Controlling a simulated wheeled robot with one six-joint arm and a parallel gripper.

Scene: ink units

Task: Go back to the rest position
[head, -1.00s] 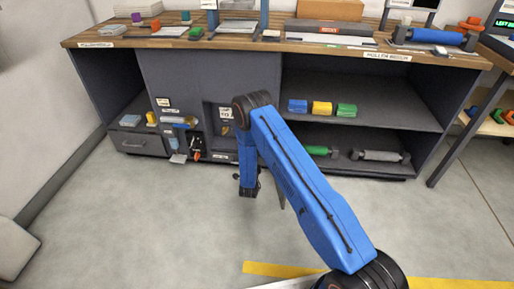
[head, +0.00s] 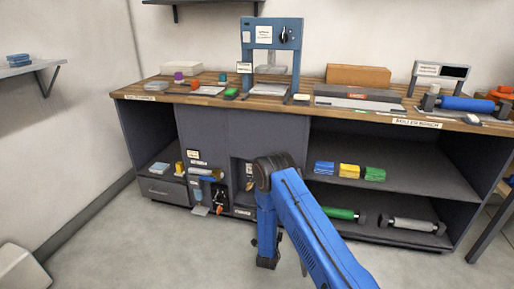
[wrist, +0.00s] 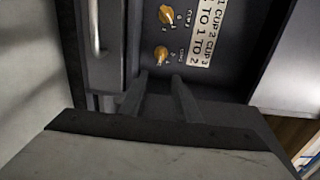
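My blue arm reaches forward from the lower right in the head view, its end hanging down in front of the workbench cabinet. My gripper (head: 268,262) is low over the floor there, and its fingers are hard to make out. In the wrist view my gripper (wrist: 160,82) shows two dark fingers apart with nothing seen between them. Beyond the fingers is a dark panel (wrist: 222,75) with two orange knobs and a white printed label.
The workbench (head: 300,108) carries a blue press frame (head: 270,38), a blue roller (head: 466,103) and small coloured blocks. Its shelf holds blue, yellow and green blocks (head: 349,171), with rollers below. A wall shelf (head: 30,68) is at left. Grey floor (head: 130,245) in front is clear.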

